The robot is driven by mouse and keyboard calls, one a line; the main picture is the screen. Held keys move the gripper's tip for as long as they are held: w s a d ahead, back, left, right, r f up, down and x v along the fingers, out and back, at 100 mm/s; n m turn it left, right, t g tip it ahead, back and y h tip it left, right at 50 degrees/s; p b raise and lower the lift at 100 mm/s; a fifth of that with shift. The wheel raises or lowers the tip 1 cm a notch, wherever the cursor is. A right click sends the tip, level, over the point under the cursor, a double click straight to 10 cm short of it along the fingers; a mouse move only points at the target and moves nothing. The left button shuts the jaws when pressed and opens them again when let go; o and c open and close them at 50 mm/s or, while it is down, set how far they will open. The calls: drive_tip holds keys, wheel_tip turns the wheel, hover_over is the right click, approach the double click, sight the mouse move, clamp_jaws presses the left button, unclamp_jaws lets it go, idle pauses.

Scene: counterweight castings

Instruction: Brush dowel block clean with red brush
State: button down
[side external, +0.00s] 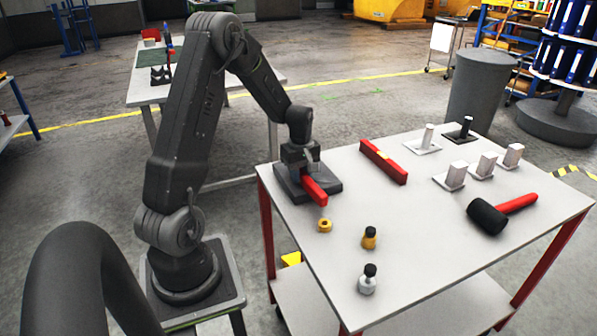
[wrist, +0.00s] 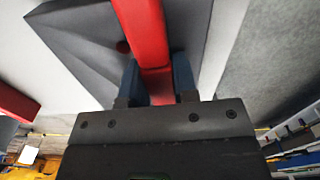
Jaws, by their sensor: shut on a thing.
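My gripper (side external: 304,172) is at the left end of the table, low over a dark grey slab (side external: 334,184). In the wrist view its blue fingers (wrist: 157,80) are shut on the sides of a long red bar, the red brush (wrist: 141,28). The brush (side external: 315,191) slants across the slab toward the near edge; its bristles are hidden, so I cannot tell whether it touches. The slab (wrist: 75,45) has a sloped face and a small reddish round spot in the wrist view. It may be the dowel block; no upright dowel shows on it.
The table's (side external: 410,265) front middle is mostly clear.

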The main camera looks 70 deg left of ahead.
drive_tip(key=shift+d+f, duration=0.1)
drive_tip(key=shift+d, duration=0.2)
drive_tip(key=shift+a, duration=1.2)
drive_tip(key=shift+d+r, duration=0.2)
drive_tip(key=shift+d, duration=1)
drive_tip(key=shift+r, duration=3.05)
